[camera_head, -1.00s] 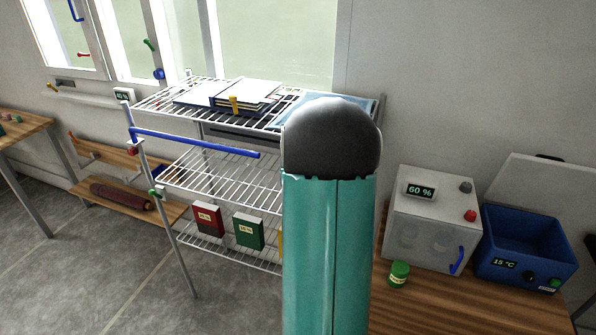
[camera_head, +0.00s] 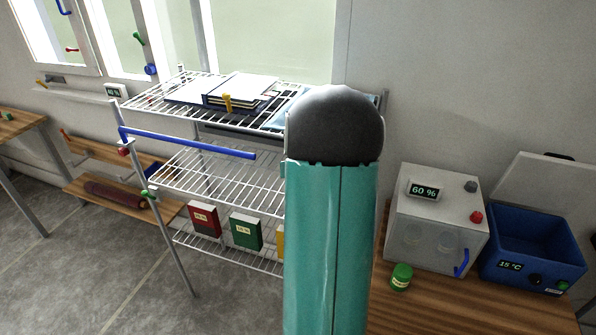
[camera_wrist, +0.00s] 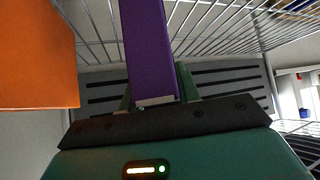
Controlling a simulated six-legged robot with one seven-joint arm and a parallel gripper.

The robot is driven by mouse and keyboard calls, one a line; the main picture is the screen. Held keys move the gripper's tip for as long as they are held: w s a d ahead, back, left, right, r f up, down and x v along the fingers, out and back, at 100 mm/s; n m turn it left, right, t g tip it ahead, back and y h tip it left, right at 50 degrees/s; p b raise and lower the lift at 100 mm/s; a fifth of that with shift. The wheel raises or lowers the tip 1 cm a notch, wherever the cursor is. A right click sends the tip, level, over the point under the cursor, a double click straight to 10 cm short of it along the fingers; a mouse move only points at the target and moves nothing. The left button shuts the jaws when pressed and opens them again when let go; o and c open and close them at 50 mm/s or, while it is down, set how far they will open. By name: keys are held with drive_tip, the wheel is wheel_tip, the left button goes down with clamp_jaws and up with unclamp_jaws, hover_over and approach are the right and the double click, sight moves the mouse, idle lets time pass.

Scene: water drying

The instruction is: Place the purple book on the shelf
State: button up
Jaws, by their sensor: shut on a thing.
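In the wrist view the purple book (camera_wrist: 150,50) stands edge-on between the green fingers of my gripper (camera_wrist: 156,88), which is shut on it. The book's far end runs out of the top of the picture. The white wire shelf unit (camera_head: 215,180) stands left of centre in the head view, with red (camera_head: 204,218) and green (camera_head: 245,231) books on its lowest tier and an open book (camera_head: 240,90) on its top tier. In the head view my teal arm hides the unit's right part, my gripper and the purple book.
An orange block-like thing (camera_wrist: 38,52) is close on the left in the wrist view. A blue bar (camera_head: 190,143) sticks out across the shelf's front. A white box (camera_head: 435,215), a blue tub (camera_head: 530,240) and a green jar (camera_head: 401,277) are on the wooden table at right.

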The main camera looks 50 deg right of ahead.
drive_tip(key=shift+s+d+f, duration=0.1)
drive_tip(key=shift+d+f, duration=0.05)
drive_tip(key=shift+f, duration=0.25)
drive_tip(key=shift+a+r, duration=0.15)
drive_tip(key=shift+a, duration=0.1)
drive_tip(key=shift+d, duration=0.15)
drive_tip(key=shift+s+f, duration=0.1)
drive_tip(key=shift+f, duration=0.1)
drive_tip(key=o, duration=1.1)
drive_tip(key=shift+f, duration=0.1)
